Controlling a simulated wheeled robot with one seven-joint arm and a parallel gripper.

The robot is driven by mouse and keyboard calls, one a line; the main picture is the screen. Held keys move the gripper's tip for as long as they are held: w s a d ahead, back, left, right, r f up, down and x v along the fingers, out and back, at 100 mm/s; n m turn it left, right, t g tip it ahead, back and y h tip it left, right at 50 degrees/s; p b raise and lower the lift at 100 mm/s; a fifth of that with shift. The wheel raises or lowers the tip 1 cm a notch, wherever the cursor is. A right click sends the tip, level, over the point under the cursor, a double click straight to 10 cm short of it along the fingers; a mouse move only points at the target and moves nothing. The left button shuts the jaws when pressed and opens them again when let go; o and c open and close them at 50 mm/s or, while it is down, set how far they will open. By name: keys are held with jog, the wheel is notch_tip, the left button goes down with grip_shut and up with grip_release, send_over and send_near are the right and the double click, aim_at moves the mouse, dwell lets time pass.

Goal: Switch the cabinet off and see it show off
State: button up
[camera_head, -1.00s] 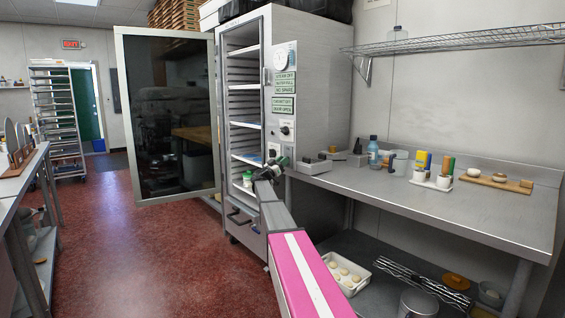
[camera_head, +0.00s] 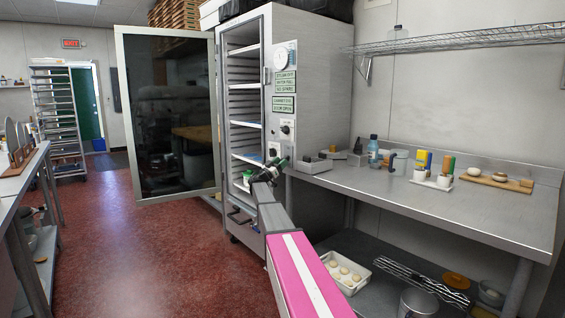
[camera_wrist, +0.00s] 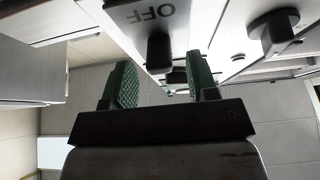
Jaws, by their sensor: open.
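The cabinet (camera_head: 325,75) is a tall metal unit with its glass door (camera_head: 168,115) swung open to the left. Its front right panel carries a round dial (camera_head: 286,55), green signs and a black knob (camera_head: 286,129). My gripper (camera_head: 280,163) is at the lower part of this panel and hides some of it. In the wrist view a grey plate reads OFF upside down (camera_wrist: 150,14), with a black switch lever (camera_wrist: 158,52) at it. The green fingers of my open gripper (camera_wrist: 160,72) stand apart to either side below the lever; contact cannot be told.
A steel table (camera_head: 450,195) stands right of the cabinet, with a metal box (camera_head: 312,166), bottles and a wooden board (camera_head: 495,181) on it. A wire shelf (camera_head: 460,40) hangs above. The red floor on the left is clear.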

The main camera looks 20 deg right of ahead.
jog(key=v, duration=0.8)
jog(key=shift+a+f, duration=0.15)
jog(key=shift+a, duration=0.25)
jog(key=shift+s, duration=0.1)
jog(key=s+a+f+n+g+y, duration=0.25)
jog(key=s+f+y, duration=0.35)
jog(key=s+f, duration=0.7)
jog(key=s+a+f+n+g+y, duration=0.25)
jog(key=s+f+n+y, duration=0.2)
jog(key=s+f, duration=0.85)
jog(key=s+a+f+n+g+y, duration=0.1)
jog(key=s+a+y, duration=0.3)
jog(key=s, duration=0.4)
jog(key=s+a+f+n+g+y, duration=0.1)
jog(key=s+a+f+n+y, duration=0.2)
jog(key=s+a, duration=0.3)
jog(key=s+a+f+n+g+y, duration=0.1)
jog(key=s+a+f+n+y, duration=0.2)
jog(key=s, duration=0.7)
jog(key=shift+a+f+y, duration=0.3)
jog(key=shift+a+y, duration=0.55)
jog(key=shift+a, duration=0.2)
